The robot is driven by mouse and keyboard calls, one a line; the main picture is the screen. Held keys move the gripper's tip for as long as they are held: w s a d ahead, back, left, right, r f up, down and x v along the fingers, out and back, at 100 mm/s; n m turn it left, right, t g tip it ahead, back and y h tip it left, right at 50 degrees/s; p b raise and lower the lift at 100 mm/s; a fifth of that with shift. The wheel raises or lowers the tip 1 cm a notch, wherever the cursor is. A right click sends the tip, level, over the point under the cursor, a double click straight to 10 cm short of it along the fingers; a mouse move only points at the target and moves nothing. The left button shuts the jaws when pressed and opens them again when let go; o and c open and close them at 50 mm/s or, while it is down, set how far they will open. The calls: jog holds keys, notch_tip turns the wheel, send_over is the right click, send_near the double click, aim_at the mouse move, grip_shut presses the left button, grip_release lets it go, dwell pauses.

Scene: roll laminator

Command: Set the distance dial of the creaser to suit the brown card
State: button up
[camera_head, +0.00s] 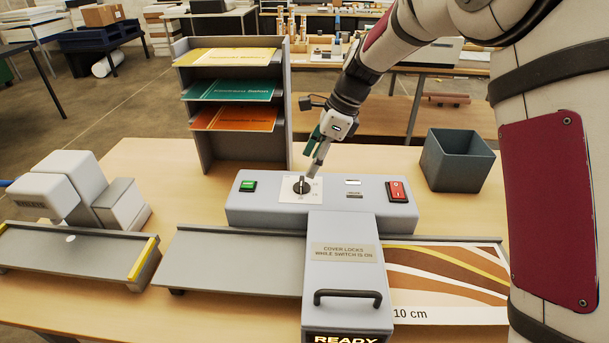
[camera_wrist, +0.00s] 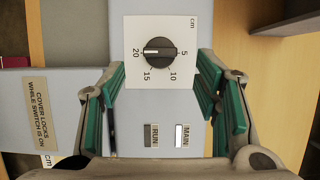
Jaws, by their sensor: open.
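The distance dial (camera_head: 301,186) is a black knob on a white plate on the creaser's (camera_head: 262,207) grey top. In the wrist view the dial (camera_wrist: 160,52) is marked 5, 10, 15 and 20 cm, and its pale mark seems to face 20. My gripper (camera_head: 311,170) is at the dial, pointing down. In the wrist view my gripper (camera_wrist: 161,72) is open, its green-padded fingers apart on either side of the dial plate, with nothing between them. The brown striped card (camera_head: 445,280) lies at the right, printed "10 cm".
The creaser has a green button (camera_head: 248,185), a red switch (camera_head: 397,191) and a black-handled cover (camera_head: 347,296); its display (camera_head: 346,338) reads READY. A rack (camera_head: 190,115) with several coloured sheets stands behind. A dark bin (camera_head: 457,160) stands right, another machine (camera_head: 75,195) left.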

aim_at(303, 180)
jog(key=x, duration=0.5)
jog(key=shift+a+f+p, duration=0.1)
jog(key=shift+f+p, duration=0.3)
jog(key=c, duration=1.1)
